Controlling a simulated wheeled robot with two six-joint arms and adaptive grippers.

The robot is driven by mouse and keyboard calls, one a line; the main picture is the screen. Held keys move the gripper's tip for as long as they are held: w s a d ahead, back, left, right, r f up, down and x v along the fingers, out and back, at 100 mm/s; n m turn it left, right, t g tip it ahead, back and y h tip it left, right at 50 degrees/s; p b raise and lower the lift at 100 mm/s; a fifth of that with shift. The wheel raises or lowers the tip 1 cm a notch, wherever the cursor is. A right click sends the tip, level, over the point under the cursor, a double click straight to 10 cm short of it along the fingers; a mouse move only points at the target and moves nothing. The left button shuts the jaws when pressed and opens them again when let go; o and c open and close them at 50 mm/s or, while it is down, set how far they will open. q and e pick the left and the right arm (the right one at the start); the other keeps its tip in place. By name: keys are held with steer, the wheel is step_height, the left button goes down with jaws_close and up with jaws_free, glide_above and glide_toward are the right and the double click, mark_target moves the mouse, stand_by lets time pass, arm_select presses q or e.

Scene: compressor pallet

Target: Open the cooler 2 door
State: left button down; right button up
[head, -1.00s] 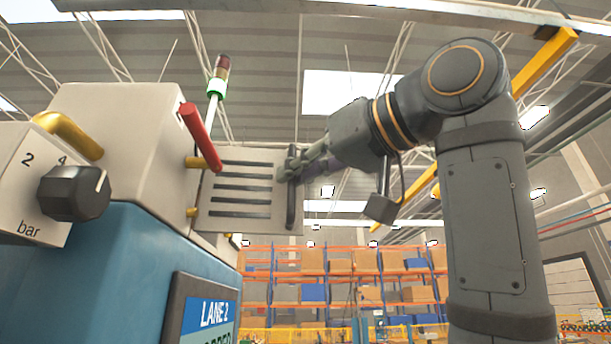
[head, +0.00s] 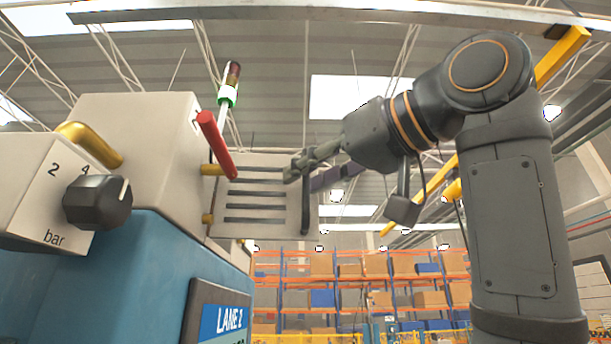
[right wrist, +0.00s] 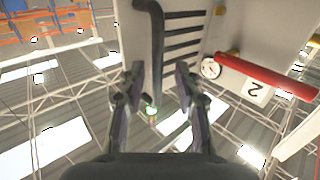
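The door is a pale slotted panel (head: 265,222) in the head view, on brass hinges (head: 210,169) at its left edge. It stands out to the right of the machine's body; how far it is swung I cannot tell. Its dark upright bar handle (head: 306,205) is near the right edge. My right gripper (head: 300,177) is at the handle's upper part. In the right wrist view the open fingers (right wrist: 160,75) stand on both sides of the handle (right wrist: 156,45), with visible gaps. My left gripper is not in view.
A red lever (head: 217,146) sticks out near the door's hinge side. A signal lamp (head: 229,90) stands behind. Shelving (head: 350,280) is far back.

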steer(key=v, duration=1)
steer(key=shift+s, duration=0.4)
steer(key=shift+a, duration=0.1)
